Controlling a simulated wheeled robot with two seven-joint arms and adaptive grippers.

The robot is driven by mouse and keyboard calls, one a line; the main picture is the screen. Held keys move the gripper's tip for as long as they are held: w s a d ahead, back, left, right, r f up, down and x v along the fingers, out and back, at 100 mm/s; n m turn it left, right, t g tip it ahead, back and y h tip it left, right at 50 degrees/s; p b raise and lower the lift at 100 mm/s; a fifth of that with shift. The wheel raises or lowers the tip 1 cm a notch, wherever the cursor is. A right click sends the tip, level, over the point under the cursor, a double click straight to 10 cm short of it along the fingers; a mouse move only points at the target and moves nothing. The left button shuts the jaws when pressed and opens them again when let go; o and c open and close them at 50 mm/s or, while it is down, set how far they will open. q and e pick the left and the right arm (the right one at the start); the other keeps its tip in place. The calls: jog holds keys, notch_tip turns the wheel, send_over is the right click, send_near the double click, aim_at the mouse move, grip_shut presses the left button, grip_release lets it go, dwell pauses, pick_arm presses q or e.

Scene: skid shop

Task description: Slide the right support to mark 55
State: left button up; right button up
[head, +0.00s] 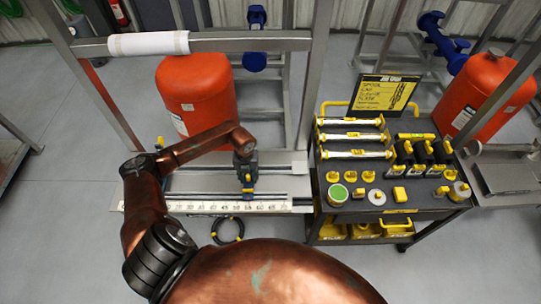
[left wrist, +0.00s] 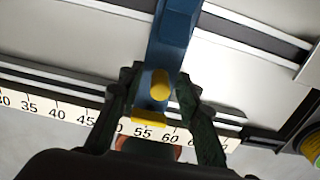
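The right support is a blue upright with a yellow knob and a yellow pointer at its foot; it shows in the left wrist view (left wrist: 174,35) and small in the head view (head: 248,184). The pointer (left wrist: 148,116) sits at about mark 55 on the white scale (left wrist: 75,115). The scale also shows in the head view (head: 190,207), along the rail's front edge. My left gripper (left wrist: 160,80) has its dark fingers on both sides of the blue upright, seemingly touching it. In the head view my left gripper (head: 246,158) is over the support. My right gripper is out of view.
A dark cart (head: 380,212) with yellow-handled tools stands close right of the rail. An orange tank (head: 197,92) stands behind the rail. A grey metal frame (head: 250,43) crosses the back.

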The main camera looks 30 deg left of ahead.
pick_arm(q)
jog(key=shift+r+p, duration=2.25)
jog(key=shift+r, duration=1.2)
